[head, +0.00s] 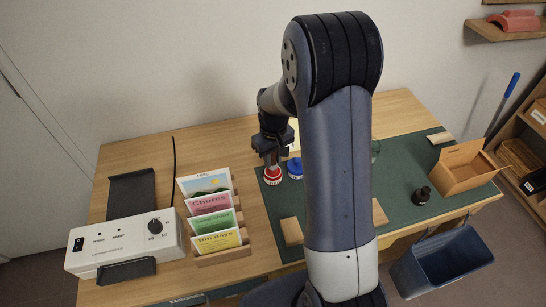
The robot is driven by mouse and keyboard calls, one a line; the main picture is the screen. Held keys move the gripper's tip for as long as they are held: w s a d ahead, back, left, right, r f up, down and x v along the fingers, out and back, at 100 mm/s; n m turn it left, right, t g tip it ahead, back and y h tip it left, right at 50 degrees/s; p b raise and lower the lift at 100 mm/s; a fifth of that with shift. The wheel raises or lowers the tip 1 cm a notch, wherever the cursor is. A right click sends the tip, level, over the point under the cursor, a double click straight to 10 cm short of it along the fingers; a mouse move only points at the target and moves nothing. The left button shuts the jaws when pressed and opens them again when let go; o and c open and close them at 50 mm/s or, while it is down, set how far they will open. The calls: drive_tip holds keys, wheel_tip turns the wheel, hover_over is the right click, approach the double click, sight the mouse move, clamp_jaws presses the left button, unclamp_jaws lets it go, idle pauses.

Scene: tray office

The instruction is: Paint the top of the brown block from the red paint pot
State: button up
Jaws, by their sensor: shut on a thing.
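The red paint pot (272,175) stands near the left edge of the green mat. My gripper (271,157) is right above it, pointing down, shut on a small thin tool, perhaps a brush. The tool's lower end is at the pot's mouth; I cannot tell if it is inside. A blue pot (295,168) stands just right of the red one. A light brown block (291,231) lies nearer on the mat's left edge. Another tan piece (379,212) is partly hidden behind my arm. I cannot tell for sure which is the task's brown block.
A wooden rack with coloured cards (212,212) and a white device with a knob (128,243) stand left. On the mat's right are a small dark object (421,195) and an open cardboard box (466,166). A blue-grey bin (443,262) is below the right edge.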

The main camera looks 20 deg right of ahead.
idle(0.3)
drive_tip(key=shift+r+p, duration=2.55)
drive_tip(key=shift+r, duration=1)
drive_tip(key=shift+f, duration=0.1)
